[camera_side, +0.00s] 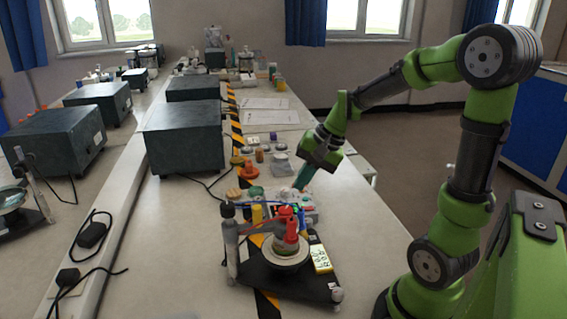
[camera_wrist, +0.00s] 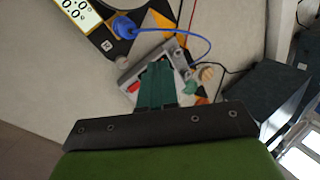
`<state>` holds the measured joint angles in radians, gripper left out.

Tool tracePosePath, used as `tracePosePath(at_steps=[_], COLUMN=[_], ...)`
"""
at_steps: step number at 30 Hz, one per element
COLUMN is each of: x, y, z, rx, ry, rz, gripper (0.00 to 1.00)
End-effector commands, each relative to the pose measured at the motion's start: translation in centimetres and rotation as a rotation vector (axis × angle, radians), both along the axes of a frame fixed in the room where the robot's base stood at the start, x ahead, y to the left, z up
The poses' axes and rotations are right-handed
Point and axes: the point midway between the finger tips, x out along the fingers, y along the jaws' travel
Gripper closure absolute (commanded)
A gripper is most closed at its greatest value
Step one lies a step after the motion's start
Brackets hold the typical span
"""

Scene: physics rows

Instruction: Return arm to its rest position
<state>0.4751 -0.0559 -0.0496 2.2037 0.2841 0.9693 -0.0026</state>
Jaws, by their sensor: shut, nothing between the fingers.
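My gripper (camera_side: 303,178) hangs from the green arm above the right part of the long bench, with its teal fingers pointing down. In the wrist view my gripper (camera_wrist: 157,68) shows its teal fingers together, shut and empty. Below the fingertips is a grey device (camera_side: 300,204) with a red part. It also shows in the wrist view (camera_wrist: 128,76), partly hidden behind the fingers. I cannot tell the exact gap between fingertips and device.
A black-based apparatus (camera_side: 262,272) with red plugs stands in front, a yellow display meter (camera_side: 320,258) beside it. An orange weight-like piece (camera_side: 249,170) and several small items lie behind. Dark boxes (camera_side: 186,137) stand to the left. The bench's right front (camera_side: 365,225) is clear.

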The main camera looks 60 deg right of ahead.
Motion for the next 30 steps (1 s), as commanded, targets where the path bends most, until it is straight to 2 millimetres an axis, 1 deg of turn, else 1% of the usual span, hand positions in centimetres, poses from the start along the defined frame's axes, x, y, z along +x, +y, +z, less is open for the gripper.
tracePosePath(at_steps=[1, 3, 6, 9, 12, 15, 18, 30], x=[-1.0, -2.5, -4.6, -6.5, -7.8, -8.6, -8.8, -8.8], y=[2.1, 4.3, 7.1, 9.3, 11.0, 12.3, 13.0, 13.2], z=[1.2, 2.2, 3.6, 4.7, 5.6, 6.5, 7.3, 7.3], rx=[-0.062, -0.146, -0.256, -0.345, -0.399, -0.417, -0.422, -0.418], ry=[-0.028, -0.065, -0.130, -0.203, -0.272, -0.328, -0.366, -0.366], rz=[0.087, 0.197, 0.342, 0.462, 0.545, 0.592, 0.616, 0.620], gripper=[1.00, 1.00, 1.00, 1.00, 1.00, 1.00, 1.00, 1.00])
